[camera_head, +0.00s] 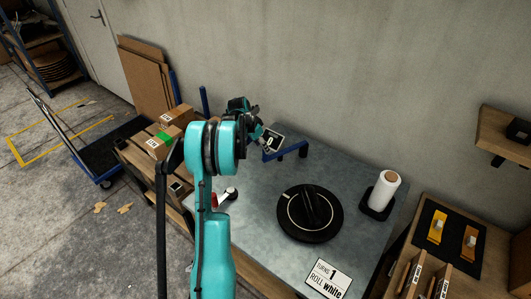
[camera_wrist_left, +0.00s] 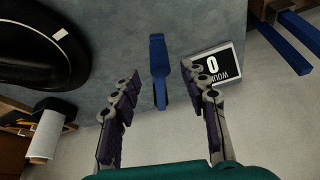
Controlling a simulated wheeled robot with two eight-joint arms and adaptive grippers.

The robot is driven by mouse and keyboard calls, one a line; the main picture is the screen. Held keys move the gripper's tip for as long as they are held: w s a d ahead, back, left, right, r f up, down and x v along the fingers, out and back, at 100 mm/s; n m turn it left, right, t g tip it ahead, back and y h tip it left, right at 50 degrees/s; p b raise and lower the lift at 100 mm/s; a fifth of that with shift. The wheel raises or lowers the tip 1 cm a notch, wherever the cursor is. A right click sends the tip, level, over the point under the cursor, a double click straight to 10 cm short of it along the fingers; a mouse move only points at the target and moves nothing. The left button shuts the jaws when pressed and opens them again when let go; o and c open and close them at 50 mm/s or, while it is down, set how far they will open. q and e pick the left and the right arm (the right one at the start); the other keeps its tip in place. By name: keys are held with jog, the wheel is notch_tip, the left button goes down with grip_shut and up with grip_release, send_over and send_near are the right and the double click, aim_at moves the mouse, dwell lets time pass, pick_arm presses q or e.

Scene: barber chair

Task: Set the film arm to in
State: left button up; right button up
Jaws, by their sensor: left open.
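A blue arm (camera_head: 285,152), which I take for the film arm, stands at the back edge of the grey table. In the left wrist view the blue arm (camera_wrist_left: 157,58) lies between my finger lines, with clear space on both sides. My left gripper (camera_head: 256,124) is open at the table's back edge, left of the blue arm; its fingers (camera_wrist_left: 161,80) show well in the wrist view. My teal arm hides part of the table's left side. A black round turntable (camera_head: 292,229) lies mid-table. My right gripper is not in view.
A small sign reading 0 (camera_wrist_left: 212,66) is close beside my fingers. A white roll (camera_head: 385,188) stands on a black base at the right. A sign reading "Turns 1, Roll white" (camera_head: 328,279) is at the front. Boxes (camera_head: 172,117) stand left of the table.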

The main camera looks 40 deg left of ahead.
pick_arm(q)
jog(key=b+x, duration=0.1)
jog(key=x, duration=0.5)
jog(key=shift+r, duration=0.1)
grip_shut()
